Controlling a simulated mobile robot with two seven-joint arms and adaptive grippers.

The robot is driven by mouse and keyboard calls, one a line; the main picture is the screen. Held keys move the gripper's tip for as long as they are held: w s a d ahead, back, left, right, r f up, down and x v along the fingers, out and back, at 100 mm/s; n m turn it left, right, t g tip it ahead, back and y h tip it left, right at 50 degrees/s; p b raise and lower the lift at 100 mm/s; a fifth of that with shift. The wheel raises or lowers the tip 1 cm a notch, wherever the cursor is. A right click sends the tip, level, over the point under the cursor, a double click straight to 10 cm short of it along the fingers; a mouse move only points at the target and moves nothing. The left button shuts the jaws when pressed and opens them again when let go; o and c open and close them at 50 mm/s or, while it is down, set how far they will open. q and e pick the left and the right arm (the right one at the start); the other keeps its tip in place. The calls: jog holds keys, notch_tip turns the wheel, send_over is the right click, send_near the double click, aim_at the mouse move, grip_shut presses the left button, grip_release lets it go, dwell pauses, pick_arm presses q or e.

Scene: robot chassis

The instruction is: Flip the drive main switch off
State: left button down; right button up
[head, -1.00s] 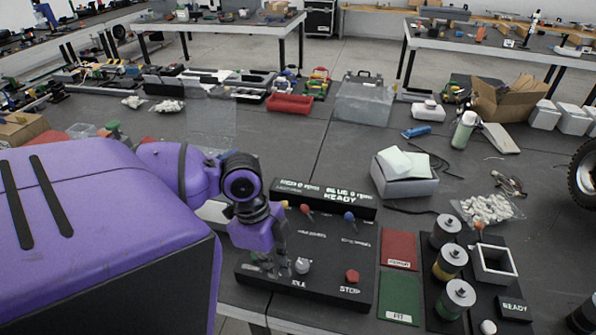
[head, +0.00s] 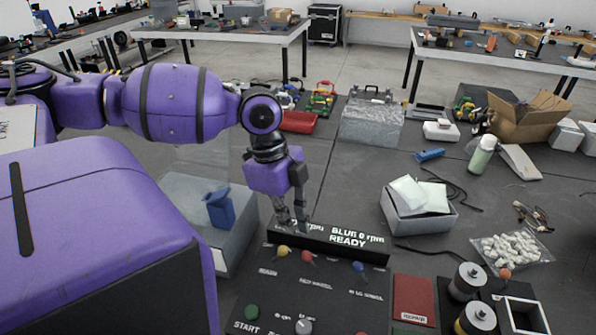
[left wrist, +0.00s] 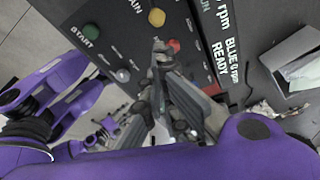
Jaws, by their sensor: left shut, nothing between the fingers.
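The black control panel (head: 330,290) lies at the bottom middle of the head view. It bears a yellow-tipped lever (head: 283,251), a red-tipped lever (head: 308,257), a blue-tipped lever (head: 359,267), a green START button (head: 252,312) and a grey knob (head: 304,326). In the left wrist view the yellow tip (left wrist: 156,17) sits near a partly cut-off label, perhaps MAIN. My left gripper (head: 292,225) is shut and empty, above the panel's back edge near the yellow lever. Its fingers (left wrist: 160,48) overlap the red tip's surroundings in the left wrist view. My right gripper is out of view.
The raised display bar (head: 340,243) reads BLUE 0 rpm READY. A grey bin (head: 240,225) with a blue object (head: 219,207) stands left of it.

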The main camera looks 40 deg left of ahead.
aim_at(280, 254)
pick_arm(q)
jog(key=b+x, duration=0.3)
jog(key=x, duration=0.6)
jog(key=shift+w+a+f, duration=0.1)
jog(key=shift+f, duration=0.45)
jog(key=shift+r, duration=0.15)
